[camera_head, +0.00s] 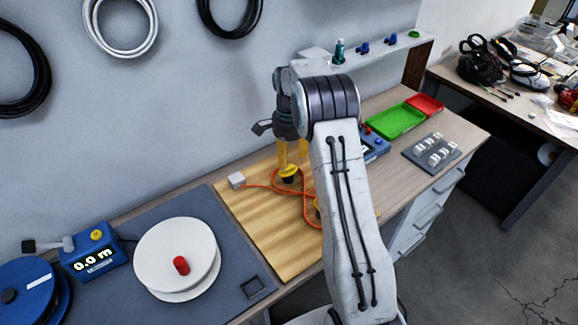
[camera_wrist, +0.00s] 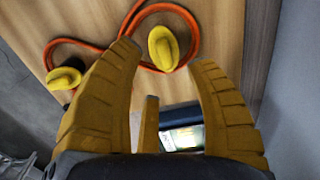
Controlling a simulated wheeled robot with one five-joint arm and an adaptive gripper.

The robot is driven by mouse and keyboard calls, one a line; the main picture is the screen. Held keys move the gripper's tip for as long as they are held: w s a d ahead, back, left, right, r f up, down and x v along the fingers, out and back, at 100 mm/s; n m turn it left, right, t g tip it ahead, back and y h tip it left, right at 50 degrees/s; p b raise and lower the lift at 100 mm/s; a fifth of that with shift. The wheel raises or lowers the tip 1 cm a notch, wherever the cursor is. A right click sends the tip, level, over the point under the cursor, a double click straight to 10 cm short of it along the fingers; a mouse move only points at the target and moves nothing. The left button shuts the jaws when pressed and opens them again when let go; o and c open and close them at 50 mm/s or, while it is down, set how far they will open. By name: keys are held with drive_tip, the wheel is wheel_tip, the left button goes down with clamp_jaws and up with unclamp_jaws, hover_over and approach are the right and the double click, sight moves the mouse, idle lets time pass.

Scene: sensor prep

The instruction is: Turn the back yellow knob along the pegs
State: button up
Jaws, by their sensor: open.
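The back yellow knob (camera_head: 289,172) stands on the wooden board (camera_head: 257,218) with an orange cable (camera_head: 309,222) running around it. In the wrist view the back knob (camera_wrist: 163,48) shows beyond and between my fingertips, its raised grip ridge pointing roughly up the picture. A second, front yellow knob (camera_wrist: 64,78) lies to the left there; in the head view my arm mostly hides it. My gripper (camera_head: 292,160) points down just above the back knob, open and empty; its spread fingers (camera_wrist: 162,56) also show in the wrist view. I cannot tell whether they touch the knob. No separate pegs are clearly visible.
A small white block (camera_head: 236,180) sits at the cable's left end. The wall (camera_head: 190,120) rises close behind the board. A white reel (camera_head: 172,252) is on the dark mat at left. A blue device (camera_head: 375,146) and green tray (camera_head: 397,121) lie right.

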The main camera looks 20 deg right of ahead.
sight(289, 167)
drive_tip(key=shift+f+p, duration=0.35)
drive_tip(key=shift+f, duration=2.05)
drive_tip(key=shift+o, duration=0.4)
clamp_jaws()
